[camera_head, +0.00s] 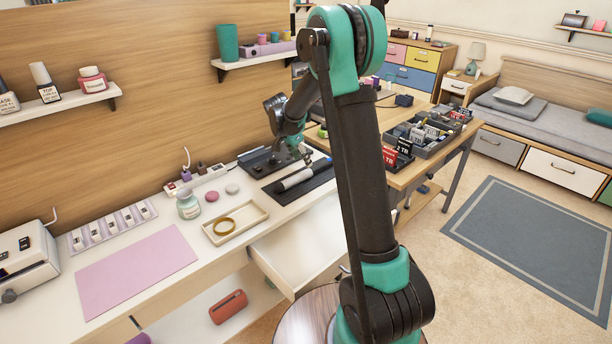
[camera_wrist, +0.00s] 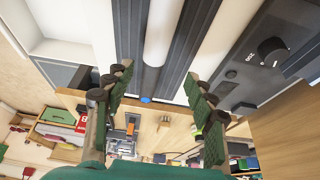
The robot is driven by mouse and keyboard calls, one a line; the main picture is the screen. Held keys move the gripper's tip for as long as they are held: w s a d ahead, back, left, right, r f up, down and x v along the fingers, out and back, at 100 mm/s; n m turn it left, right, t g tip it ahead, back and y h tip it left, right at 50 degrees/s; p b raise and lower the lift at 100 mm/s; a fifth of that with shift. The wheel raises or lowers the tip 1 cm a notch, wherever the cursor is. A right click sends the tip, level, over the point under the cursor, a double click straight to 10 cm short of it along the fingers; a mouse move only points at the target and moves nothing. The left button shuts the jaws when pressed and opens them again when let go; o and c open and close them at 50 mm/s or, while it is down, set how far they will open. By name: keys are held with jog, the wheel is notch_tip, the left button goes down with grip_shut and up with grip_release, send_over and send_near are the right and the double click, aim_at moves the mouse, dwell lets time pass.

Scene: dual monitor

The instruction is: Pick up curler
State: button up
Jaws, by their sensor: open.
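The curler (camera_head: 296,179) lies on a dark mat (camera_head: 313,185) on the white desk, with a pale barrel and a black handle. In the wrist view its pale barrel (camera_wrist: 163,32) runs up from a dark handle with a small blue end. My gripper (camera_wrist: 158,78) is open and empty, with one finger on each side of the handle's line. In the head view my gripper (camera_head: 301,154) is low over the desk by the handle, partly hidden by my arm. I cannot tell whether the fingers touch the curler or mat.
A dark appliance (camera_head: 262,163) with a dial (camera_wrist: 272,50) stands close beside the curler, near the back panel. An open white drawer (camera_head: 300,243) juts out in front. A tray (camera_head: 235,222) with a ring lies to the left. A wooden desk with a dark organizer (camera_head: 427,133) adjoins at right.

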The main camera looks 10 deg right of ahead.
aim_at(310, 169)
jog(key=shift+d+x, duration=0.25)
jog(key=shift+x, duration=1.45)
jog(key=shift+d+x, duration=0.25)
jog(key=shift+x, duration=1.45)
jog(key=shift+s+r, duration=0.15)
jog(key=shift+r, duration=0.05)
grip_shut()
